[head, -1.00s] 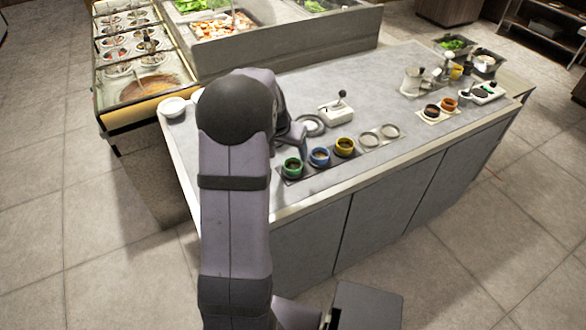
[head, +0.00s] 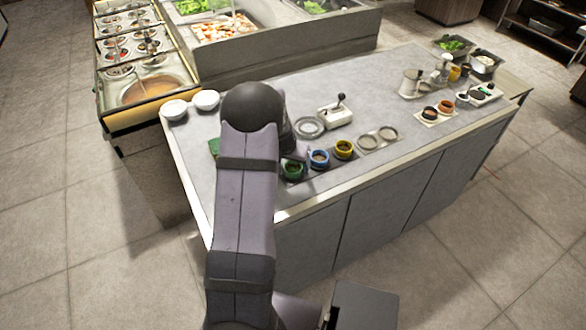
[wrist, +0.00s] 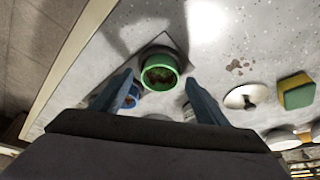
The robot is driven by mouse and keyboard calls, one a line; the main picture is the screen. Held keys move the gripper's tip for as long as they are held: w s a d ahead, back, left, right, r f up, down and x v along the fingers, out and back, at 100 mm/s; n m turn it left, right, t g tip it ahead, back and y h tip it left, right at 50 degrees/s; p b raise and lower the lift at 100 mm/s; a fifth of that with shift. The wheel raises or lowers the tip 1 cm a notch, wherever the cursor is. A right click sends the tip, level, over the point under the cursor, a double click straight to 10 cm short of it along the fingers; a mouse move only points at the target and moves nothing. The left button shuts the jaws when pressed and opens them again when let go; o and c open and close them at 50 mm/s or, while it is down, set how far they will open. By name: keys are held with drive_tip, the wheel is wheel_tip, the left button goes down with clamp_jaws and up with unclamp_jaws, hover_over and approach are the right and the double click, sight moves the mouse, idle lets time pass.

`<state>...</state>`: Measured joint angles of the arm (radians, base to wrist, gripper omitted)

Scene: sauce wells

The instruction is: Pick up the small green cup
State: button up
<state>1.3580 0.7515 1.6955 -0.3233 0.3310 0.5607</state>
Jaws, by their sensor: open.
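The small green cup (wrist: 158,72) stands upright in the wrist view, with dark contents inside. In the head view the green cup (head: 292,170) sits at the left end of a row of cups, partly covered by my gripper. My gripper (wrist: 158,82) is open. Its two blue-grey fingers show on either side of the green cup, apart from it in the picture. I cannot tell how far above the cup the fingertips are. A blue cup (head: 320,158) and a yellow cup (head: 344,149) stand to its right in the head view.
Two empty-looking rings (head: 378,137) continue the row. A white device with a dark knob (head: 334,115) stands behind it. A green and yellow sponge (wrist: 296,91) lies on the counter. Two white bowls (head: 190,105) stand at the back left corner.

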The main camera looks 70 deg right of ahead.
drive_tip(key=shift+d+f, duration=0.1)
drive_tip(key=shift+f, duration=0.2)
drive_tip(key=c, duration=1.1)
drive_tip(key=shift+r, duration=0.1)
drive_tip(key=shift+r+b, duration=1.35)
drive_tip(key=shift+r, duration=3.6)
